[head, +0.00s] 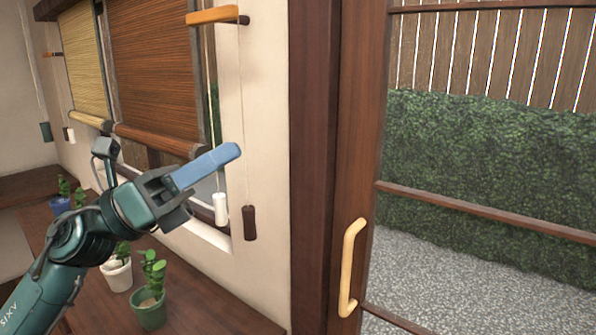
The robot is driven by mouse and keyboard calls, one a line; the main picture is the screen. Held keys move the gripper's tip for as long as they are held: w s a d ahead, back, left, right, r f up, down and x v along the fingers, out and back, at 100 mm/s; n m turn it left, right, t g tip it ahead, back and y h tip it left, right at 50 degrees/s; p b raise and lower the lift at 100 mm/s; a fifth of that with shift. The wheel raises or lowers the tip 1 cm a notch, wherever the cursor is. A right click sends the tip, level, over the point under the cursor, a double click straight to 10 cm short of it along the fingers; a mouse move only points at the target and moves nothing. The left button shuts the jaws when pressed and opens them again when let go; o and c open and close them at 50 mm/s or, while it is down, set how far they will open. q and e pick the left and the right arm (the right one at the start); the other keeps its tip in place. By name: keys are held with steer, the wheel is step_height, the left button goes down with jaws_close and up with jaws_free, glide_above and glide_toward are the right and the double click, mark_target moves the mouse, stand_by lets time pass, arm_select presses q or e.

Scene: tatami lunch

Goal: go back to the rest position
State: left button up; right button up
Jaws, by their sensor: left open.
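My left gripper (208,168) is raised in front of the window wall, with its arm coming in from the lower left. It is open, and a long blue finger points up and to the right. I see nothing held in it. From this angle the second finger is hard to make out. The gripper overlaps the lower window edge in the picture, close to a white cord pull (221,209) and a dark brown cord pull (249,222). My right gripper is not in view.
Brown blind (160,70) and tan blind (82,60) hang at the windows. Below stand a green potted plant (149,308) and a white potted plant (117,275) on a wooden counter (205,312). A wood-framed door with pale handle (350,268) is at right.

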arm_select(q)
steer(key=w+a+f+n+t+y+p, duration=0.15)
steer(key=f+n+t+y, duration=0.5)
steer(key=f+n, duration=0.75)
steer(key=w+a+f+n+t+y, duration=0.25)
steer(key=f+n+t+y, duration=0.4)
steer(key=f+n, duration=0.75)
steer(key=s+f+n+g+y+p, duration=0.1)
steer(key=s+f+n+g+y, duration=0.5)
steer(key=s+f+n, duration=1)
step_height(320, 180, down, 5)
steer(key=s+g, duration=0.2)
steer(key=shift+s+a+f+g+p, duration=0.15)
steer(key=shift+s+a+g+p, duration=0.15)
steer(key=shift+s+a+g, duration=0.1)
